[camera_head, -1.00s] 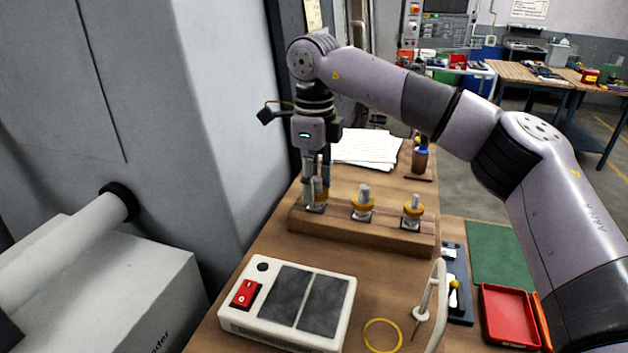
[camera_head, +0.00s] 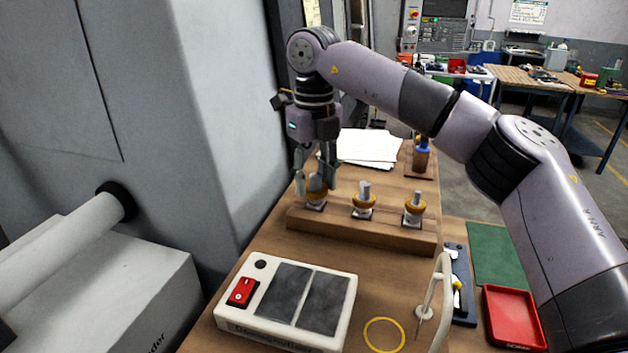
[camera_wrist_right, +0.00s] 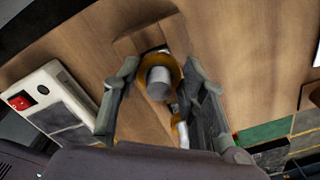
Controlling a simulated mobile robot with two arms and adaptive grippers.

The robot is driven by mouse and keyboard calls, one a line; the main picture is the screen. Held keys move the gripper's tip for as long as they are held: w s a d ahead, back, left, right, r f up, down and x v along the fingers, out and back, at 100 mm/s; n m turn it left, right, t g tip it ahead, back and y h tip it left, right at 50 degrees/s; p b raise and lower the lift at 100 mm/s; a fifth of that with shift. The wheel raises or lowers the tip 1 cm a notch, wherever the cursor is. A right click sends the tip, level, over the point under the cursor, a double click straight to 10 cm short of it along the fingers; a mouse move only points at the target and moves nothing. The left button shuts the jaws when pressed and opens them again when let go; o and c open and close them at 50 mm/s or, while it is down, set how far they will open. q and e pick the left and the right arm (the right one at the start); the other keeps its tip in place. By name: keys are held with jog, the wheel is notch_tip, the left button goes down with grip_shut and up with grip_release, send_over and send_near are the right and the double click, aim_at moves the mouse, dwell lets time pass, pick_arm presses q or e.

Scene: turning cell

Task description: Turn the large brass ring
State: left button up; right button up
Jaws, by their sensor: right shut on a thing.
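Three brass rings sit around grey posts on a wooden block (camera_head: 360,233). The left ring (camera_head: 316,199) is between the fingers of my right gripper (camera_head: 316,180), which points straight down. The middle ring (camera_head: 363,203) and right ring (camera_head: 415,207) stand clear of it. In the right wrist view, the gripped brass ring (camera_wrist_right: 174,67) surrounds a grey post (camera_wrist_right: 159,83), with one finger on each side. My right gripper (camera_wrist_right: 160,72) is shut on this ring, though the fingers hide parts of its rim. My left gripper is not in view.
A white box with a red switch (camera_head: 287,300) stands in front of the block. A thin yellow ring (camera_head: 384,320), a curved stand (camera_head: 438,300) and a red tray (camera_head: 512,315) lie to its right. Papers (camera_head: 368,147) lie behind. A grey wall is at left.

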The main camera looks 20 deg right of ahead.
aim_at(314, 174)
jog(key=shift+r+m, duration=0.1)
jog(key=shift+m, duration=0.5)
jog(key=o, duration=1.2)
jog(key=shift+c, duration=0.2)
notch_tip(314, 174, up, 12)
